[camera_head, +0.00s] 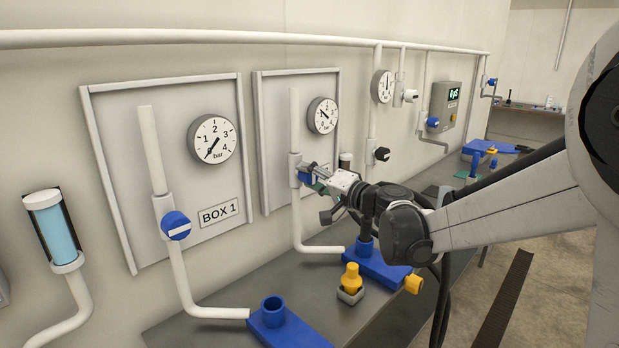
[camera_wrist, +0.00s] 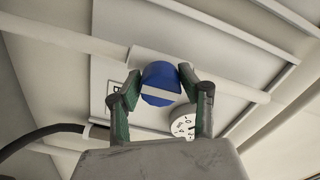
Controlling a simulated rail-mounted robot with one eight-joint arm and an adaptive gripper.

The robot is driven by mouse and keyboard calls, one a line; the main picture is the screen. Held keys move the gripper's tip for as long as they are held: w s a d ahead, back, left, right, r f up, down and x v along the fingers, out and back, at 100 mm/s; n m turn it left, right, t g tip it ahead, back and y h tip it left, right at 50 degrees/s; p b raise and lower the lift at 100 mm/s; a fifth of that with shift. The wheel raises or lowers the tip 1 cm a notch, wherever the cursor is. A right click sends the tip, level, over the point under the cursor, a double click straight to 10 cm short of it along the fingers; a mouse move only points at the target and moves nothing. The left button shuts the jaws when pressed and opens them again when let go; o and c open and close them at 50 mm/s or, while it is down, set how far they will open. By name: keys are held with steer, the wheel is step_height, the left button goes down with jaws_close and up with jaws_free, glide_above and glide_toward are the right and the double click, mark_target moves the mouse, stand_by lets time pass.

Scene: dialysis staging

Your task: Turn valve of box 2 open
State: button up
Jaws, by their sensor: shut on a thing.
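The valve of the second panel has a blue knob (camera_head: 304,178) on a white upright pipe. In the wrist view the blue knob (camera_wrist: 160,78) sits between the green-padded fingers, with a white bar running across its face. My gripper (camera_head: 317,181) is shut on this knob, one finger on each side. The second panel (camera_head: 277,123) carries a round gauge (camera_head: 322,116), which also shows in the wrist view (camera_wrist: 184,126). Its box label is mostly hidden behind my gripper in the head view.
The BOX 1 panel (camera_head: 165,170) at left has its own blue valve (camera_head: 176,225) and gauge (camera_head: 212,139). A yellow connector (camera_head: 351,279) and blue blocks (camera_head: 287,329) stand on the grey bench (camera_head: 215,333) below. A black-knobbed valve (camera_head: 382,154) is further right.

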steer(key=o, duration=1.2)
steer(key=shift+c, duration=0.2)
steer(key=v, duration=1.2)
steer(key=s+d+f+n+g+h, duration=0.1)
steer(key=s+f+g+h, duration=0.15)
steer(key=s, duration=0.55)
steer(key=s+f+n+g+h, duration=0.1)
steer(key=s+f+g+h, duration=0.15)
steer(key=s, duration=0.45)
steer(key=s+d+f+h, duration=0.3)
steer(key=s+d+h, duration=0.1)
steer(key=s, duration=0.3)
steer(key=s+d+f+n+h, duration=0.1)
steer(key=s+d+f+h, duration=0.3)
steer(key=s+d, duration=0.3)
steer(key=shift+s+d, duration=0.3)
steer(key=shift+s, duration=0.15)
